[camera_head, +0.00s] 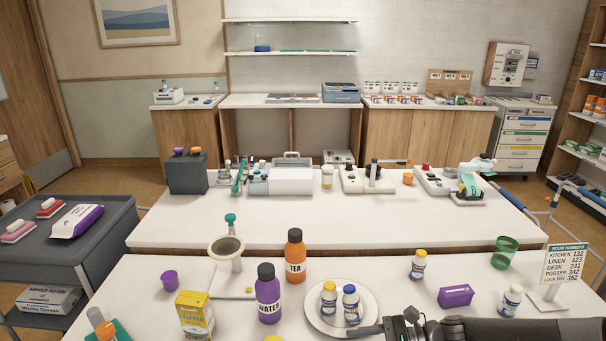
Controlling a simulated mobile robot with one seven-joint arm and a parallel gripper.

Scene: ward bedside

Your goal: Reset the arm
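My arm enters the head view from the lower right and lies low over the front edge of the near white table (130,290). My gripper (362,331) points left at the bottom edge, in front of a white plate (313,312). Its fingers are dark and small, partly cut off by the frame, so I cannot tell whether they are open or shut. Nothing is clearly seen held in it. Two small bottles with yellow (328,299) and blue (350,303) caps stand on the plate, just behind the gripper.
An orange TEA bottle (295,257), a purple WATER bottle (268,294) and a yellow carton (194,315) stand left of the plate. A purple box (455,296), white bottle (510,301) and number sign (563,265) stand behind my arm. A grey cart (95,240) is at left.

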